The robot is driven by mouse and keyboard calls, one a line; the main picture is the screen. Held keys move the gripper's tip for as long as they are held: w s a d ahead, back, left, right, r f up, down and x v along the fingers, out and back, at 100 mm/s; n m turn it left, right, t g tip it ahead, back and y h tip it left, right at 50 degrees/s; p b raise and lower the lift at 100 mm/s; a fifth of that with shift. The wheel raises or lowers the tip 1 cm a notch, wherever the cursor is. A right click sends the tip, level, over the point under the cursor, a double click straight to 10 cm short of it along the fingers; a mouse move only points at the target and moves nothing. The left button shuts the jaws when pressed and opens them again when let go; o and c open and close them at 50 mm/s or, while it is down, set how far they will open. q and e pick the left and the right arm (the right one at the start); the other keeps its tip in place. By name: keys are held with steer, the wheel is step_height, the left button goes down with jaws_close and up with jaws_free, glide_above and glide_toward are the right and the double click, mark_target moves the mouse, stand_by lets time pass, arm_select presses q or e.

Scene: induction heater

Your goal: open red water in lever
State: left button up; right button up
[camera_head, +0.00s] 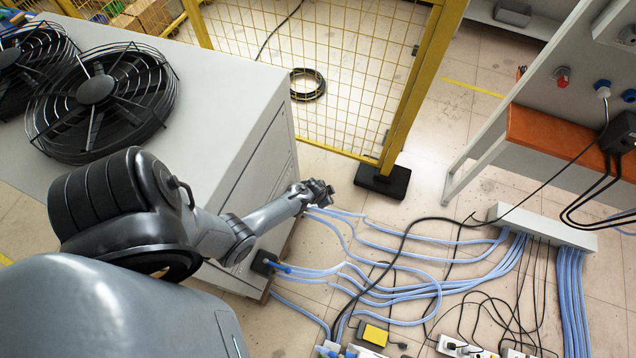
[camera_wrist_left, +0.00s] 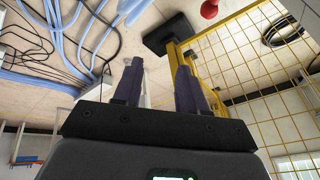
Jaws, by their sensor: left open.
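A small red rounded part (camera_wrist_left: 209,9), which looks like the red lever's end, shows at the top edge of the left wrist view. Its mount is not visible there, and I cannot make out the lever in the head view. My left gripper (camera_head: 318,191) is beside the right side of the large grey cabinet (camera_head: 225,110), above the floor. In the left wrist view its two dark fingers (camera_wrist_left: 159,68) are apart with nothing between them. The red part lies beyond the fingertips, to the right, apart from them. My right gripper is not in view.
Light-blue hoses (camera_head: 440,288) run from the cabinet's side across the floor to a white manifold box (camera_head: 540,228). A yellow mesh fence (camera_head: 408,95) with a black foot (camera_head: 382,183) stands behind my gripper. Black cables and power strips lie at the front right.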

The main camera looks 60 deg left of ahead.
arm_select(q)
steer(key=shift+w+d+r+p, duration=0.25)
steer(key=shift+d+r, duration=0.1)
steer(key=shift+d, duration=0.25)
steer(key=shift+w+d+r+p, duration=0.25)
steer(key=shift+d+r, duration=0.1)
steer(key=shift+d, duration=0.2)
steer(key=shift+c, duration=0.4)
